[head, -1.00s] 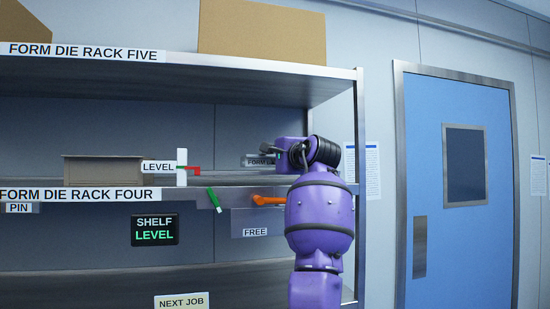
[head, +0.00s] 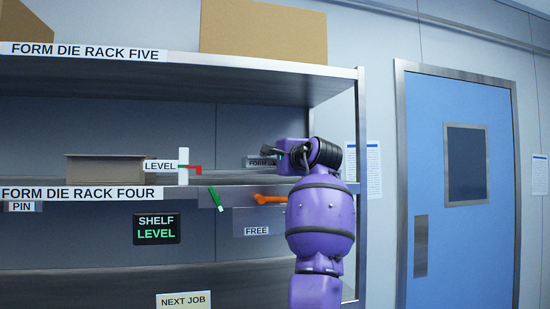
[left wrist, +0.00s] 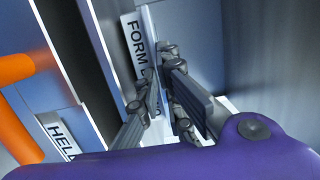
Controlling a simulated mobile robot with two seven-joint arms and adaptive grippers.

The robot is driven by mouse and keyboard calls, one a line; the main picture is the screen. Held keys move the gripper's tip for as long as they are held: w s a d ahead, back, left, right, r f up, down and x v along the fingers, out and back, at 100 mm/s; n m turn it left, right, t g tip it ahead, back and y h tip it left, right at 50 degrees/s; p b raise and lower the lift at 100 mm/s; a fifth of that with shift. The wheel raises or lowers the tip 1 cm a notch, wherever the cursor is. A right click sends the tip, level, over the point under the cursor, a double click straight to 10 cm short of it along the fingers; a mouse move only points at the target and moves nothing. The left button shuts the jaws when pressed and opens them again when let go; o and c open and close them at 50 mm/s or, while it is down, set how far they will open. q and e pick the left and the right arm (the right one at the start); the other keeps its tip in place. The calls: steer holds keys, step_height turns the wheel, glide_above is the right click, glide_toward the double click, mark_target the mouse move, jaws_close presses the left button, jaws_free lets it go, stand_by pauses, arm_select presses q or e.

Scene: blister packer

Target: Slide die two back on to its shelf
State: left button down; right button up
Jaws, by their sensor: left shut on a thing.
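Form die two (head: 259,163) is a plate with a "FORM D…" label, its lower part hidden by my fingers. It stands at the right part of the rack four shelf (head: 225,178). In the left wrist view the die (left wrist: 134,38) is upright between my fingers. My left gripper (head: 273,152) is shut on it; its fingers (left wrist: 160,92) also show in the wrist view. I cannot tell how far in the die sits. My right gripper is not in view.
An orange lever (head: 270,199) sits on the shelf front, above a "FREE" label (head: 256,231). A green handle (head: 216,199) hangs beside it. A white level gauge (head: 184,166) and a box (head: 104,170) stand left. The rack's metal post (head: 361,140) rises close right of my wrist.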

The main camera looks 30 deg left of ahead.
arm_select(q)
steer(key=shift+f, duration=0.15)
stand_by(0.5)
steer(key=c, duration=1.8)
jaws_free()
steer(key=shift+s, duration=0.1)
steer(key=shift+c, duration=0.2)
steer(key=shift+f, duration=0.1)
steer(key=shift+d+f, duration=0.1)
steer(key=s+a+v, duration=0.1)
steer(key=v, duration=1)
steer(key=shift+s+d+r, duration=0.25)
steer(key=shift+s+d, duration=0.1)
steer(key=shift+s, duration=0.1)
